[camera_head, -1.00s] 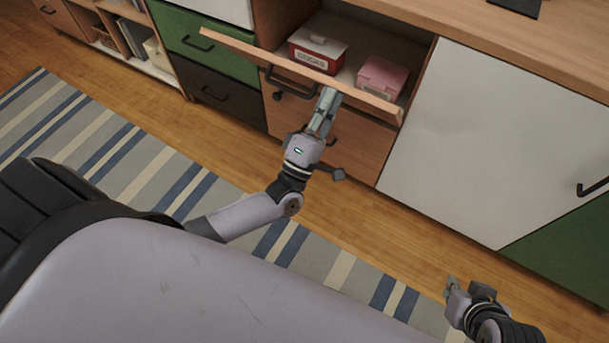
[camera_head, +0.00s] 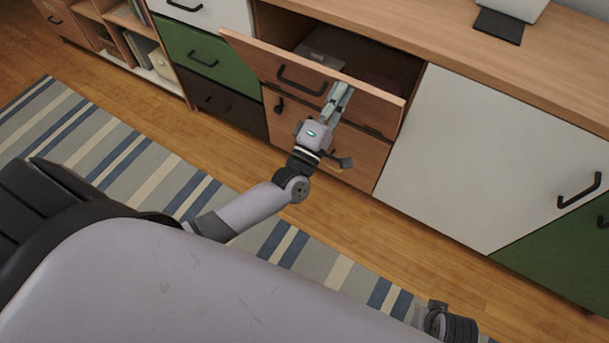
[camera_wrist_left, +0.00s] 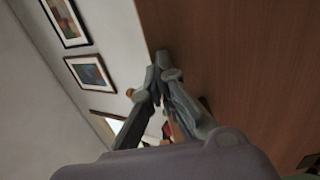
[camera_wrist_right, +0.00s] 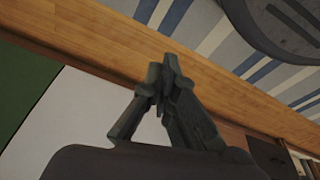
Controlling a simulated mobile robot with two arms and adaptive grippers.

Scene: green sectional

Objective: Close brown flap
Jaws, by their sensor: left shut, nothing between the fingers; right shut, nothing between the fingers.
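The brown flap (camera_head: 290,75) is a wooden panel with a black handle, hinged low on the cabinet. It is tilted up but still partly open, with a dark gap above its top edge. My left gripper (camera_head: 341,90) is shut and empty, with its fingertips at the outer face of the flap near its upper edge. In the left wrist view the fingertips (camera_wrist_left: 162,58) are against or close to the brown panel (camera_wrist_left: 235,60); exact contact is hard to tell. My right gripper (camera_wrist_right: 163,70) is shut and empty, above the floor.
Boxes inside the compartment (camera_head: 330,45) are mostly hidden in shadow. A white door (camera_head: 460,150) is right of the flap, green and dark drawers (camera_head: 205,58) are left. A laptop-like object (camera_head: 505,15) sits on top. Striped rug (camera_head: 110,150) and wood floor lie in front.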

